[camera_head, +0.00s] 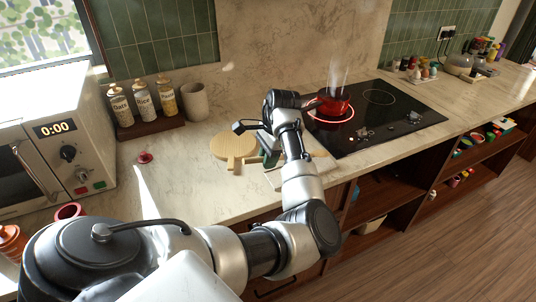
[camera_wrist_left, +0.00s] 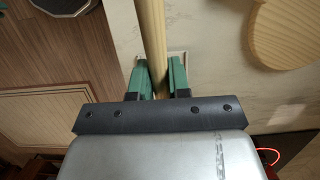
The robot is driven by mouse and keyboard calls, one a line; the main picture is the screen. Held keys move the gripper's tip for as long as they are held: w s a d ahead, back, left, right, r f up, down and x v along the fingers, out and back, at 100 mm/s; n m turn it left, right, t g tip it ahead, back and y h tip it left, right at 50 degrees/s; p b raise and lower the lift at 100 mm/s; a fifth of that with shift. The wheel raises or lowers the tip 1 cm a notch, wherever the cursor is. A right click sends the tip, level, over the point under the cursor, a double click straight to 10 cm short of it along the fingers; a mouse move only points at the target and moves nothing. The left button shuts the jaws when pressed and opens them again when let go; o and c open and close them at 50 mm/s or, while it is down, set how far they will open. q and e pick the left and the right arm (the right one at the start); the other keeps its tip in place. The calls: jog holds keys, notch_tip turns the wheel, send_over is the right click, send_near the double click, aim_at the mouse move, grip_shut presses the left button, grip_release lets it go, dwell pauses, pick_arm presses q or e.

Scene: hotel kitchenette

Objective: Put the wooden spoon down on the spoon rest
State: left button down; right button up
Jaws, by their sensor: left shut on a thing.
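The wooden spoon (camera_head: 316,154) is held crosswise above the counter, just in front of the cooktop. Its pale handle (camera_wrist_left: 152,40) runs between the green fingers in the left wrist view. My left gripper (camera_head: 270,156) is shut on this handle; the fingers also show in the wrist view (camera_wrist_left: 157,78). A pale, flat piece (camera_head: 275,179), perhaps the spoon rest, lies near the counter's front edge below the gripper. My arm and gripper hide much of it, and I cannot tell whether the spoon touches it. My right gripper is not in view.
A round wooden board (camera_head: 232,146) lies left of the gripper. A red pot (camera_head: 333,104) steams on a glowing burner of the black cooktop (camera_head: 385,112). Jars (camera_head: 145,103), a beige cup (camera_head: 195,101) and a microwave (camera_head: 60,140) stand to the left.

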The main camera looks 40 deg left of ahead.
pick_arm(q)
jog(key=shift+f, duration=0.65)
jog(key=c, duration=1)
grip_release()
jog(key=v, duration=1)
jog(key=shift+w+r, duration=0.1)
jog(key=shift+r, duration=0.3)
